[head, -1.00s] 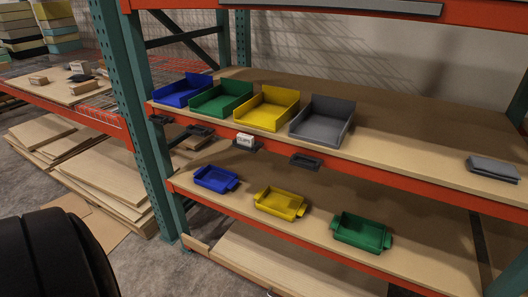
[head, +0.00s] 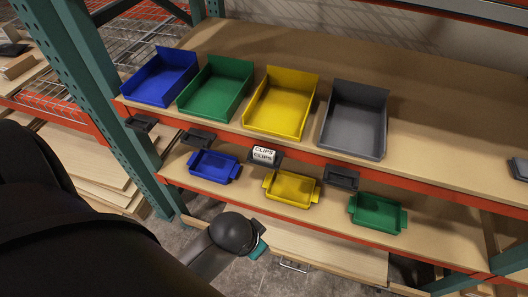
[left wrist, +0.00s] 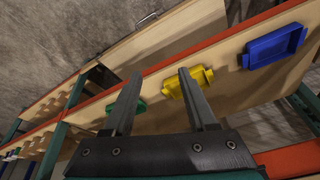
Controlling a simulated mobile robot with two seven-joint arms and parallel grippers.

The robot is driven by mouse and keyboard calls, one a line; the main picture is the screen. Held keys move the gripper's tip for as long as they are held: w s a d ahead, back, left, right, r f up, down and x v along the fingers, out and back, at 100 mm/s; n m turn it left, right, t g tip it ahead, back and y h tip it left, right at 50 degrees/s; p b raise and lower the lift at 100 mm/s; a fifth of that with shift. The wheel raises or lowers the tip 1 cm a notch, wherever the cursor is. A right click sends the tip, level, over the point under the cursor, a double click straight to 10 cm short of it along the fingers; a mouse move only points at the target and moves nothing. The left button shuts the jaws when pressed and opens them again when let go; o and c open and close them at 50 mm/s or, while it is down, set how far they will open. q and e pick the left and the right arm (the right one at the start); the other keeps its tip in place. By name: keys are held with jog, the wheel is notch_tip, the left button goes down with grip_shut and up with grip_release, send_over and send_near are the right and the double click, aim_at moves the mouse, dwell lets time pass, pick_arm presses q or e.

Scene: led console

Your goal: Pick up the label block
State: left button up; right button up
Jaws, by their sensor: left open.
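The label block (head: 263,155) is a small white block with black "CLIPS" lettering. It sits in a dark holder on the orange front beam of the upper shelf, below the yellow bin. My left gripper (left wrist: 160,76) shows in the left wrist view with its two dark fingers apart and nothing between them. The label block does not show in that view. In the head view my left arm comes in at the lower left, below the shelves and apart from the block; its fingers cannot be made out there. My right gripper is out of view.
Blue (head: 160,77), green (head: 216,85), yellow (head: 281,101) and grey (head: 355,118) bins stand on the upper shelf. Blue (head: 213,165), yellow (head: 292,188) and green (head: 378,213) trays sit on the lower shelf. A green upright (head: 110,130) stands at left.

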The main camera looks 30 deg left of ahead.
pick_arm(q)
jog(key=w+a+r+m+t+y+p, duration=0.1)
jog(key=w+r+m+t, duration=0.1)
jog(key=w+r+t, duration=0.5)
jog(key=w+r+m+t, duration=0.15)
jog(key=w+r, duration=0.35)
jog(key=r, duration=0.6)
jog(key=w+a+r+m+t+y+p, duration=0.1)
jog(key=w+r+m+t, duration=0.25)
jog(key=w+r, duration=0.4)
jog(key=d+r+m+t+h, duration=0.3)
jog(key=d+r+m+h, duration=1.05)
jog(key=m, duration=0.55)
jog(key=s+d+f+m+g+h, duration=0.25)
jog(key=d+m+g+h, duration=0.3)
jog(key=m+g, duration=0.65)
jog(key=m+g+y, duration=0.7)
jog(key=m+y, duration=0.4)
jog(key=y, duration=0.6)
send_over(262, 150)
notch_tip(262, 150, down, 16)
jog(key=shift+r, duration=0.1)
jog(key=shift+a+f, duration=0.2)
jog(key=shift+f, duration=0.05)
jog(key=f, duration=0.6)
jog(key=shift+d+f+p, duration=0.25)
jog(key=shift+f+p, duration=0.15)
